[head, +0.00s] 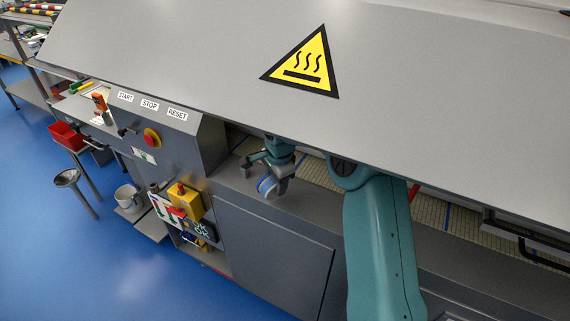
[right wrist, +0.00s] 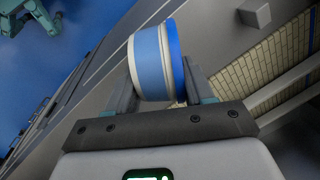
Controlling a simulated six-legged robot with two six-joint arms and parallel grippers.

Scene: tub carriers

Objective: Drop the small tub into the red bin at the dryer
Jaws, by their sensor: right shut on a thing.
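My right gripper (head: 272,180) is shut on the small tub (head: 266,186), a round white and blue piece. It holds the tub on its side at the long grey dryer's (head: 275,250) front edge, near the belt opening. In the right wrist view the tub (right wrist: 155,62) sits between the two fingers of my right gripper (right wrist: 165,82), with its blue rim to the right. The red bin (head: 68,137) stands far to the left, beyond the control panel and well apart from the gripper. My left gripper is not in view.
The sloping hood (head: 420,90) overhangs the mesh belt (head: 322,178). The blue floor is open.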

